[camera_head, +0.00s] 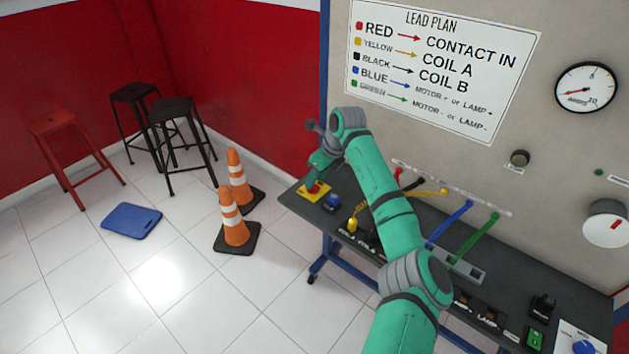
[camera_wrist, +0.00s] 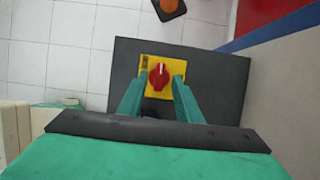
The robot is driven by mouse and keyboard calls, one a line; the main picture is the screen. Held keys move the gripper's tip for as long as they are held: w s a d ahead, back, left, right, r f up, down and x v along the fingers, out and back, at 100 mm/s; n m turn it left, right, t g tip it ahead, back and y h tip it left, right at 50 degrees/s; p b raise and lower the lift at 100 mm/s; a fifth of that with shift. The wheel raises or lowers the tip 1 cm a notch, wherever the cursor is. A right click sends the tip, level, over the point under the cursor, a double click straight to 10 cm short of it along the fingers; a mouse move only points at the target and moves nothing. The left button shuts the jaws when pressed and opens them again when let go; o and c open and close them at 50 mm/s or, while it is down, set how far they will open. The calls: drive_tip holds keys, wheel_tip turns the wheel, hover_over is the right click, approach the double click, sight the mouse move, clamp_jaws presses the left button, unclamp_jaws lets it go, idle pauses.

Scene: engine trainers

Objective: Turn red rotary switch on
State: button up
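The red rotary switch (camera_wrist: 158,77) sits on a square yellow plate (camera_wrist: 146,63) at the end of the dark bench top. In the wrist view its knob bar runs roughly up and down the picture, with a small pale mark near the top. In the head view the red knob (camera_head: 316,188) is partly hidden by my gripper (camera_head: 315,181), which is pointed down over it. In the wrist view my gripper (camera_wrist: 156,84) is open, with one green finger on each side of the knob. I cannot tell whether the fingers touch it.
Red, yellow, blue and green leads stand along the back. The panel wall rises behind. Two orange cones (camera_head: 235,230) stand on the floor beside the bench.

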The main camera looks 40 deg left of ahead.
drive_tip(key=shift+x, duration=0.9)
clamp_jaws()
